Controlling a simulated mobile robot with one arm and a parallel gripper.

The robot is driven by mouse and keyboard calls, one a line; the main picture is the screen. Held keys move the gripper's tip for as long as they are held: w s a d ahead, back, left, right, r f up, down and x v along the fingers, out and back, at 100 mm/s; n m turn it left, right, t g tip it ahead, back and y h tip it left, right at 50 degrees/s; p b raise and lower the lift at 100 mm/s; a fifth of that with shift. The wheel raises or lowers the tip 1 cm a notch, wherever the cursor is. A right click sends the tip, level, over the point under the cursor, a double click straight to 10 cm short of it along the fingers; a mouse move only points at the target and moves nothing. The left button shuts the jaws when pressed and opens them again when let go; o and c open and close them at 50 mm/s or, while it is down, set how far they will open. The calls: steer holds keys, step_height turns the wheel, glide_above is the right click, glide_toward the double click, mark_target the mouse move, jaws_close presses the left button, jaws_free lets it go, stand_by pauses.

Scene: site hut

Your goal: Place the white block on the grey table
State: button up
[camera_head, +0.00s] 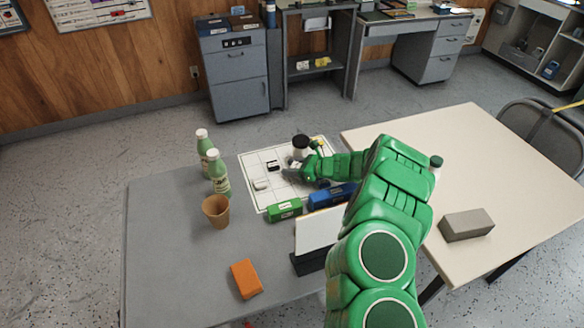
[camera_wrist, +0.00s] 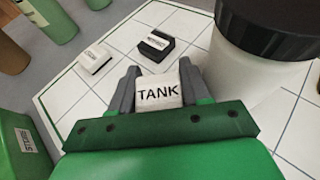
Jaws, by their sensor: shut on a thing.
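A white block labelled TANK (camera_wrist: 158,92) is between the two fingers of my gripper (camera_wrist: 158,88) in the wrist view, and the fingers are shut on it. In the head view my gripper (camera_head: 298,168) is low over the white gridded sheet (camera_head: 250,161) on the grey table (camera_head: 160,255). I cannot tell whether the held block touches the sheet. Another small white block (camera_head: 261,184) lies on the sheet, with a black-and-white block (camera_head: 272,166) near it; the wrist view shows both beyond the fingers.
A white jar with a black lid (camera_head: 300,143) stands right beside my gripper. Green box (camera_head: 284,210), blue box (camera_head: 330,196), two bottles (camera_head: 218,173), brown cup (camera_head: 216,211) and orange block (camera_head: 246,279) occupy the grey table. Its left front is clear. A beige table (camera_head: 510,190) stands right.

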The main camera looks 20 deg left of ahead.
steer(key=o, duration=0.8)
steer(key=shift+d+r, duration=0.2)
steer(key=v, duration=1.1)
steer(key=shift+d+r, duration=0.15)
steer(key=shift+d, duration=0.1)
